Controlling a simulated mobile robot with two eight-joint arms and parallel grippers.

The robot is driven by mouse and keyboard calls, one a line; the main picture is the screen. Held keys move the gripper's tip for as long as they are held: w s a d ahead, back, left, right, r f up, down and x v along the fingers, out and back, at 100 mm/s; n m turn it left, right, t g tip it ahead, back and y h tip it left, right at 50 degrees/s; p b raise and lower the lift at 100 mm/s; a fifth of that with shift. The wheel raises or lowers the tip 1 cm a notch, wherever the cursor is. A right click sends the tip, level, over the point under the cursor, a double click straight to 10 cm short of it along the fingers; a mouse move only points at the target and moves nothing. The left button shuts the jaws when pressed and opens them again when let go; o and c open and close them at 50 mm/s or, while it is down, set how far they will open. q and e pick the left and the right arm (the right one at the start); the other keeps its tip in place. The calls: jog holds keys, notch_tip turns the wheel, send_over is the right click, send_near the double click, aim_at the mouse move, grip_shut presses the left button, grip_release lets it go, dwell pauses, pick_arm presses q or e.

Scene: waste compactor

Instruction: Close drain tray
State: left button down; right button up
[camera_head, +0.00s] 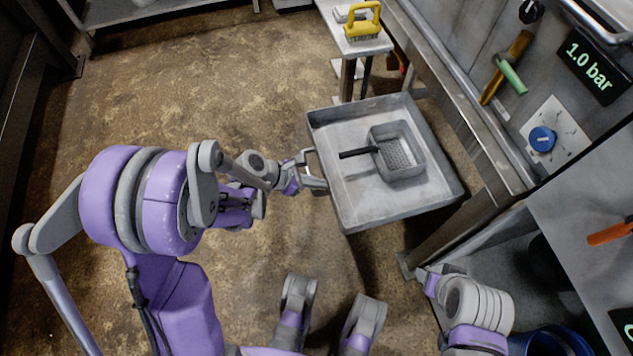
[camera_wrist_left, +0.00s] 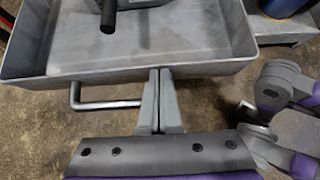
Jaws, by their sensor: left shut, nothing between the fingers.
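The drain tray (camera_head: 360,205) is a square grey metal pan that sticks out from the machine at the right. Its bar handle (camera_head: 308,158) is on the left-hand wall; in the left wrist view the handle (camera_wrist_left: 105,105) shows left of my fingers. My left gripper (camera_head: 318,184) is shut and empty. Its fingertips (camera_wrist_left: 160,75) are at the tray's outer front wall, beside the handle; I cannot tell whether they touch. Part of my right gripper (camera_head: 436,280) shows low at the right, near the machine's leg; its fingers are unclear.
A perforated basket (camera_head: 405,155) with a black handle lies in the tray. The floor (camera_head: 200,90) at left is clear.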

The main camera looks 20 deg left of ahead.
pick_arm(q)
jog(key=b, duration=0.1)
send_near(442, 156)
jog(key=x, duration=0.5)
jog(key=shift+s+a+f, duration=0.25)
jog(key=shift+w+d, duration=0.4)
jog(key=shift+d, duration=0.2)
pick_arm(e)
jog(key=shift+a+f, duration=0.1)
jog(key=shift+f, duration=0.65)
